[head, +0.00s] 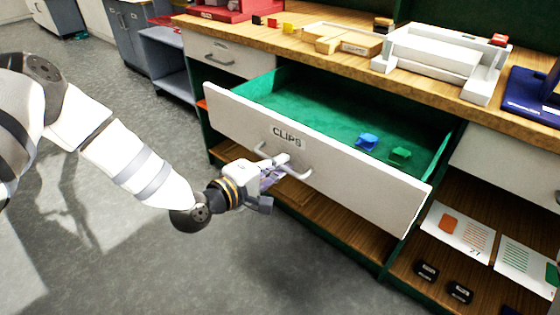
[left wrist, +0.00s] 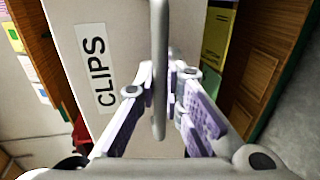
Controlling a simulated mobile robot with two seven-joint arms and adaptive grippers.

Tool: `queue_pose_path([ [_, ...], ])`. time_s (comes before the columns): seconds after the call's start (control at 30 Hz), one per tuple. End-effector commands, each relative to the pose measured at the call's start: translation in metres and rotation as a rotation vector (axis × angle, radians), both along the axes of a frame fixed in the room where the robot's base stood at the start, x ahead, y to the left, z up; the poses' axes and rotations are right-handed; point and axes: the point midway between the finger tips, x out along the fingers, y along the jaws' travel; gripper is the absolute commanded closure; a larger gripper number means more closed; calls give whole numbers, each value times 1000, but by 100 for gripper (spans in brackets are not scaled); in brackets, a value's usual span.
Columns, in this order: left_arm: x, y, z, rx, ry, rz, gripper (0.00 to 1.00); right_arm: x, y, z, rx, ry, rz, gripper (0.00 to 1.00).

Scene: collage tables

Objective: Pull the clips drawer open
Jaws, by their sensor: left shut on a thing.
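The clips drawer (head: 330,160) has a white front with a "CLIPS" label and stands well out from the cabinet. Its green inside shows, with a blue clip (head: 367,141) and a green clip (head: 400,154) lying in it. The grey bar handle (head: 301,172) is on the front below the label. My left gripper (head: 276,170) is at the handle and shut on it. In the left wrist view the handle (left wrist: 160,60) runs between the two fingers, beside the "CLIPS" label (left wrist: 95,68). My right gripper is not in view.
A wooden worktop (head: 330,50) above carries a white device (head: 435,55), a wooden box (head: 345,42) and a red tray (head: 225,8). A closed drawer (head: 225,57) is at the left. Below right, a shelf holds printed cards (head: 457,232) and black items. Open grey floor lies in front.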

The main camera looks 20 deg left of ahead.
Motion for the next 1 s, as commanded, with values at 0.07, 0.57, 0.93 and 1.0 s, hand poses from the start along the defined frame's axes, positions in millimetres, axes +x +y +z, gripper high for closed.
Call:
queue_pose_path([
  [0.07, -1, 0, 1, -1, -2, -2, 100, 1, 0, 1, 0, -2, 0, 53],
  [0.57, -1, 0, 1, -1, -2, -1, 70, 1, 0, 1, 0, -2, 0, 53],
  [0.93, -9, 4, 2, 0, 0, 1, 70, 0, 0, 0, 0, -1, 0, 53],
  [1.0, -22, 9, 4, -1, 2, 1, 70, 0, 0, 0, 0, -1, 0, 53],
])
